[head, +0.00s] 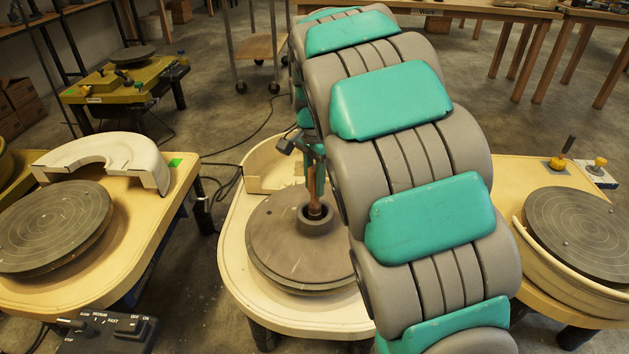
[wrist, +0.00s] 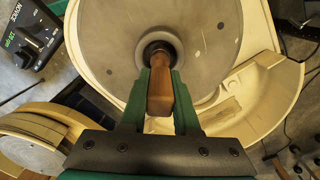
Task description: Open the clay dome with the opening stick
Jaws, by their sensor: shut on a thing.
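My gripper (wrist: 160,78) is shut on the brown wooden opening stick (wrist: 160,92), which lies between its two green fingers. In the head view the stick (head: 314,203) points down into the middle of the clay dome (head: 320,224). The clay is a low grey mound with a dark round hollow at its top, in the centre of the middle wheel (head: 287,252). In the wrist view the clay (wrist: 177,47) forms a ring around the stick's lower end. The stick's tip is hidden inside the hollow. My arm hides the wheel's right side.
A cream splash pan (head: 268,166) stands behind the middle wheel. Another wheel (head: 57,226) is at the left, with a pale splash-pan half (head: 105,155) behind it. A third wheel (head: 582,232) is at the right. A speed control box (head: 108,332) is at the front left.

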